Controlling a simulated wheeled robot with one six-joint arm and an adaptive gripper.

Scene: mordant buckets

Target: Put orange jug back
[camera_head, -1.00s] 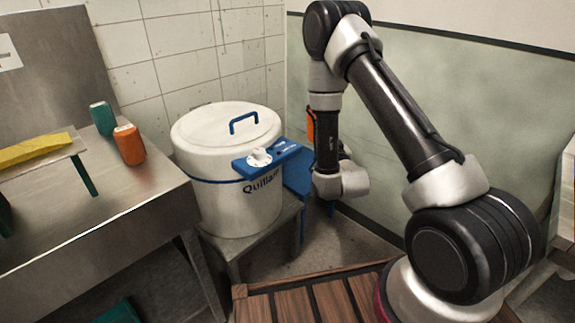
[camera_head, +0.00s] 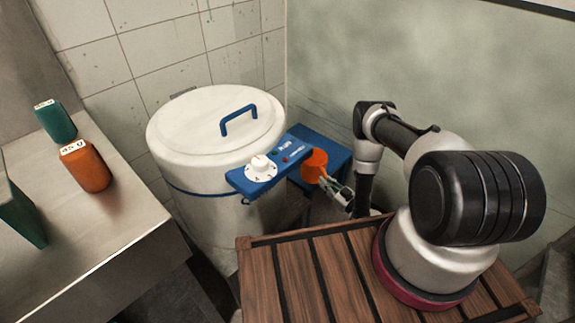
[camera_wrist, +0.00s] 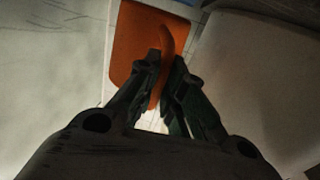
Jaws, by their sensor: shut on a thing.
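The orange jug (camera_head: 316,164) is just right of the big white pot, in front of a blue stand (camera_head: 328,146). My gripper (camera_head: 332,184) is shut on the jug's handle from the lower right. In the wrist view the jug's orange body (camera_wrist: 135,42) shows beyond my gripper (camera_wrist: 165,72), with the handle between the fingers. I cannot tell whether the jug touches the blue stand; its underside is hidden.
The lidded white pot (camera_head: 215,135) has a blue control panel (camera_head: 272,165) with a white dial close to the jug. A metal table (camera_head: 120,205) at left bears an orange container (camera_head: 86,168) and a green container (camera_head: 56,122). A wall stands behind.

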